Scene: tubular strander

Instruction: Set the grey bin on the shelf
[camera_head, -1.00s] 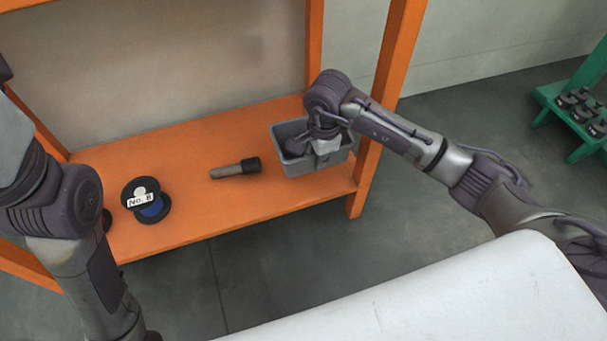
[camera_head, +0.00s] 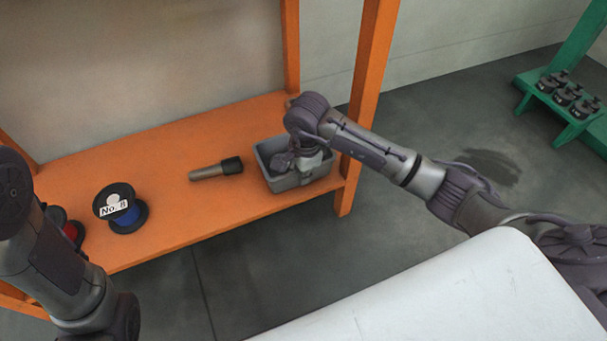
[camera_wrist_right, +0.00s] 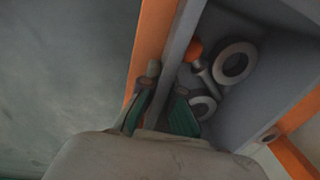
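The grey bin (camera_head: 283,184) is upright at the right end of the orange shelf (camera_head: 175,225), near its front edge and beside the right post. Its base appears to be at the shelf surface; I cannot tell full contact. My right gripper (camera_head: 307,165) reaches down at the bin from the right. In the right wrist view, its two fingers (camera_wrist_right: 165,95) are on either side of the bin's wall (camera_wrist_right: 178,55) and look closed on it. Inside the bin are grey rings (camera_wrist_right: 234,63) and an orange-ended part (camera_wrist_right: 194,50). My left gripper is out of view; only its arm shows.
A dark-ended cylinder (camera_head: 215,170) lies left of the bin. A spool labelled No. 8 (camera_head: 120,209) and a red-and-black spool (camera_head: 68,229) are farther left. An orange post (camera_head: 368,90) stands right of the bin. A green rack (camera_head: 560,110) is at far right.

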